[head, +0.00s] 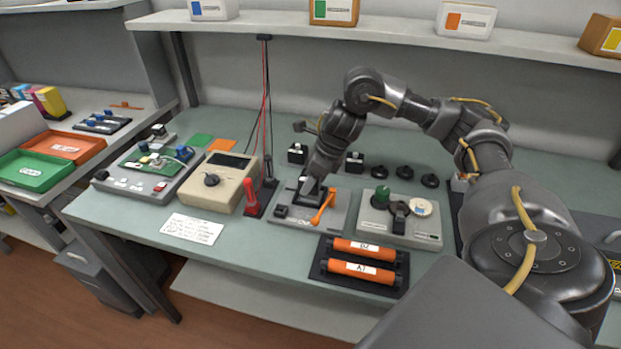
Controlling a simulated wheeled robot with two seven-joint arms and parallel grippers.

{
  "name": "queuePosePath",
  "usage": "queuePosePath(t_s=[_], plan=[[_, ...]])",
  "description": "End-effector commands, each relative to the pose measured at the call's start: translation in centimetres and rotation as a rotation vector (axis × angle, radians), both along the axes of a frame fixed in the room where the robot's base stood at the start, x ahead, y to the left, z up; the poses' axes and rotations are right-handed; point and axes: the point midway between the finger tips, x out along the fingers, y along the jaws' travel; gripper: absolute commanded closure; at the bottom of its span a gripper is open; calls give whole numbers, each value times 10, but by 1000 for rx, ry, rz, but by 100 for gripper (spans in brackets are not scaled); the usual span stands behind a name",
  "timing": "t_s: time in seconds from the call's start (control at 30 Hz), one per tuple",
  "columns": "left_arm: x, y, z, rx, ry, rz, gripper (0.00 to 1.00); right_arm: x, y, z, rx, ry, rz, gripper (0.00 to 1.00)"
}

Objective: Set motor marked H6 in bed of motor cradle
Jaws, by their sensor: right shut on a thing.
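The motor cradle (291,219) is a grey plate with an orange lever (322,208), at the middle of the bench. My right gripper (309,186) points down over the back of the cradle and is shut on a small dark motor at its bed. The gripper hides much of that motor, and I cannot read its mark or tell whether it rests fully in the bed. Two other black motors with white tops stand behind, one to the left (297,154) and one to the right (354,162); their marks are too small to read. My left gripper is not in view.
A beige meter (224,183) and red probes (249,200) stand left of the cradle. A grey box with a green knob (381,197) stands right. Orange rollers (363,249) lie on a black tray in front. A white card (192,229) lies front left.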

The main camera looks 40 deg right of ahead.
Motion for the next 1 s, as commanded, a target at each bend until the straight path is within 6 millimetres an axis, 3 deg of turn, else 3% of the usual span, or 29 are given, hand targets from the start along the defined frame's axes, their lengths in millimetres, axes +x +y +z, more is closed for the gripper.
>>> queuePosePath(t_s=[1.0], plan=[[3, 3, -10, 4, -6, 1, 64, 0, 0, -14, 1, -2, 0, 75]])
